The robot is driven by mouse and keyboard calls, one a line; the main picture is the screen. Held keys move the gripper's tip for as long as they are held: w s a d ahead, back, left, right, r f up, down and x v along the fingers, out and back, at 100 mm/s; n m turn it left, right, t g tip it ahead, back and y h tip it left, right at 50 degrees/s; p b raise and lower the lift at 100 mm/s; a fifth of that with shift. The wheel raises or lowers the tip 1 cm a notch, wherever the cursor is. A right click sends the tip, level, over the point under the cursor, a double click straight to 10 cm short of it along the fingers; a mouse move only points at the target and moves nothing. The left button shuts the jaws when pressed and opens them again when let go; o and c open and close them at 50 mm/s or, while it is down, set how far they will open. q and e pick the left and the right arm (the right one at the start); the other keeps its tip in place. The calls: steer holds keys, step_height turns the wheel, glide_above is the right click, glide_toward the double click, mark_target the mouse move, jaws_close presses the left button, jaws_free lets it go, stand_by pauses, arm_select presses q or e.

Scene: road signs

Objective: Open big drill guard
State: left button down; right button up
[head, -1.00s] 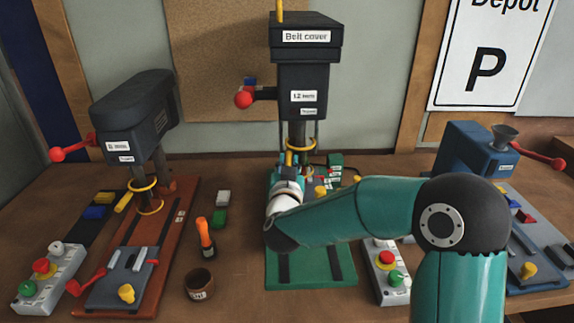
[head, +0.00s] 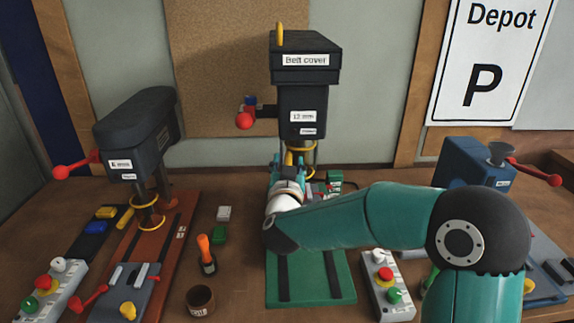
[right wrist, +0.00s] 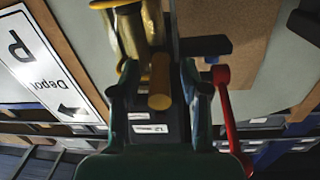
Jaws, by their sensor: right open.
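The big drill (head: 303,112) stands at the centre of the bench, with a dark head labelled "Belt cover" and "12 mm". A yellow ring of its guard (head: 301,146) shows below the head; my gripper partly hides the lower guard. In the right wrist view the guard (right wrist: 138,32) looks like a see-through yellow cylinder, with a yellow knob (right wrist: 160,82) beside it. My right gripper (right wrist: 158,78) is open, one finger on each side of the knob; I cannot tell whether they touch it. In the head view the right gripper (head: 288,170) is in front of the drill. My left gripper is out of view.
A smaller drill (head: 140,135) stands left on a red-brown base. A blue machine (head: 468,165) stands right. A red lever (right wrist: 222,105) is close beside my right gripper.

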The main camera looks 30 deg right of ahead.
steer(key=v, duration=1.2)
steer(key=shift+w, duration=0.1)
